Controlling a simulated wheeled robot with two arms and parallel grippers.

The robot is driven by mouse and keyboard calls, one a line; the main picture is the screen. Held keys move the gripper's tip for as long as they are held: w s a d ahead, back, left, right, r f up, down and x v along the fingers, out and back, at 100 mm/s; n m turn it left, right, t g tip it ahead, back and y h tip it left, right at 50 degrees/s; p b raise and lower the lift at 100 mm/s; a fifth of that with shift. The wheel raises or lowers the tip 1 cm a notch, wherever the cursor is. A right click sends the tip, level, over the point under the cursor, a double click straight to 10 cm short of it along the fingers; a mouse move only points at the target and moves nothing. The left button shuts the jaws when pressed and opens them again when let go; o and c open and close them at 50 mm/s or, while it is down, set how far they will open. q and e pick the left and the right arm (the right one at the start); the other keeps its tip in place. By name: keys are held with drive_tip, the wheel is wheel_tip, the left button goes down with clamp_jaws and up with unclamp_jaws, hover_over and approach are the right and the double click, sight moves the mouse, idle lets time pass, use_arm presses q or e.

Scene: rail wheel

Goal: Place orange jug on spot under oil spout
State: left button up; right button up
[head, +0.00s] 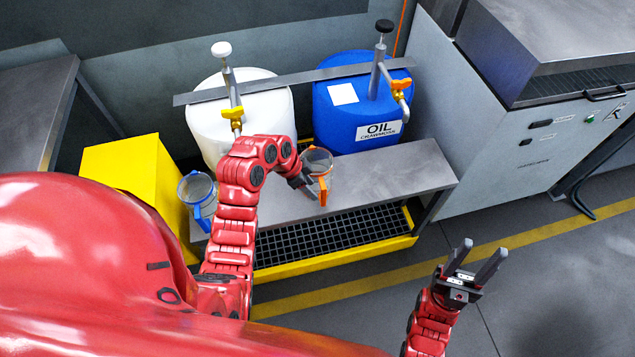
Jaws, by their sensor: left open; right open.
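The orange jug (319,160), clear with an orange rim and handle, stands upright on the grey metal bench, in front of the gap between the two drums. My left gripper (309,190) is open at its handle, on the near left side; I cannot tell whether they touch. The blue drum (345,125) is labelled OIL and has a spout with an orange tap (401,85) over the bench to the right of the jug. The spot under this spout is not clearly marked. My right gripper (478,256) is open and empty over the floor at the right.
A blue-handled jug (198,190) stands at the left end of the bench (395,168), beside a yellow box (130,165). A white drum (265,105) with a yellow tap stands behind. The bench right of the orange jug is clear. A grey cabinet (500,140) borders it.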

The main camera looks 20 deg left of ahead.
sight(321, 197)
use_arm(q)
drive_tip(key=p+x, duration=0.1)
drive_tip(key=x, duration=0.1)
drive_tip(key=p+x, duration=0.1)
drive_tip(key=x, duration=0.1)
drive_tip(key=p+x, duration=0.1)
drive_tip(key=x, duration=0.1)
drive_tip(key=shift+d+f, duration=0.15)
drive_tip(key=shift+d, duration=0.2)
drive_tip(key=shift+w+d+f, duration=0.1)
drive_tip(key=shift+w+f, duration=0.05)
drive_tip(key=shift+f, duration=0.3)
clamp_jaws()
idle(0.9)
